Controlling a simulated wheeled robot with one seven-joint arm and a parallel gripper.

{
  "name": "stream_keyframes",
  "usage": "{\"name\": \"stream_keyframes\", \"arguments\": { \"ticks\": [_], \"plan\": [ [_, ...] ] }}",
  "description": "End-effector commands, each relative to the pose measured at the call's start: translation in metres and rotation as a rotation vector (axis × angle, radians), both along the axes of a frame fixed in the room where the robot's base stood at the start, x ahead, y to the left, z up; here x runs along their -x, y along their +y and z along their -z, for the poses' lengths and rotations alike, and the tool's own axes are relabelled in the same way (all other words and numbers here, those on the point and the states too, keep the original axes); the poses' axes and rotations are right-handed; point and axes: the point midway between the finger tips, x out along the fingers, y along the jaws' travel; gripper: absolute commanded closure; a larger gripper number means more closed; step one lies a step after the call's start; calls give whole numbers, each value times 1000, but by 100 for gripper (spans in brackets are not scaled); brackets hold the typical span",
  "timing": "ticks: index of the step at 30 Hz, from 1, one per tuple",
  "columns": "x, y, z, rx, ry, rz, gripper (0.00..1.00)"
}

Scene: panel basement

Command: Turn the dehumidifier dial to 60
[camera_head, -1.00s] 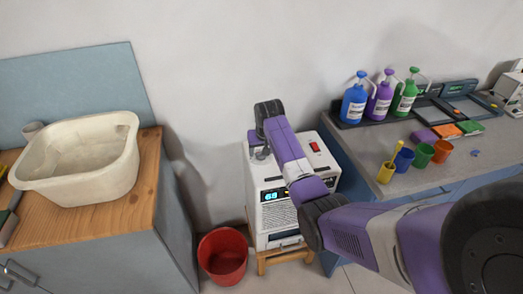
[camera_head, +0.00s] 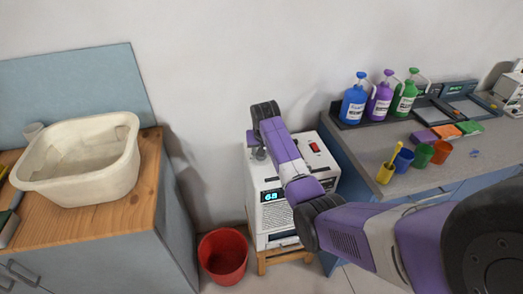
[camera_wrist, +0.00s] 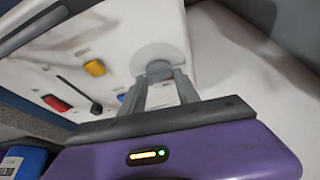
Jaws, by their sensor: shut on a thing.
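The white dehumidifier (camera_head: 272,222) stands on a small wooden stool against the wall. Its lit front display (camera_head: 271,196) shows a 6 and a second digit that is blurred, perhaps 0. The dial (camera_wrist: 158,67) is a grey knob on a pale round disc on the top panel, in the wrist view. My gripper (camera_wrist: 160,85) is shut on the dial, with one finger on each side of it. In the head view my gripper (camera_head: 259,153) is over the top left of the unit, and my wrist mostly hides the dial.
A red rocker switch (camera_head: 315,147) is on the unit's top. A red bucket (camera_head: 222,257) is on the floor to its left. A wooden-topped cabinet with a cream basin (camera_head: 82,165) is at left. A grey counter (camera_head: 350,150) with bottles and cups is close on the right.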

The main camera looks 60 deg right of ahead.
Motion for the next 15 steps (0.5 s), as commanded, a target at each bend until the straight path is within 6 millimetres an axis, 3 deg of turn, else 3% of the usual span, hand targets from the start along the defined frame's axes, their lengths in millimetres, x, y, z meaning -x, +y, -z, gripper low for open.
{"name": "stream_keyframes", "arguments": {
  "ticks": [15],
  "plan": [
    [-5, 2, 1, 0, 0, 415, 100]
  ]
}}
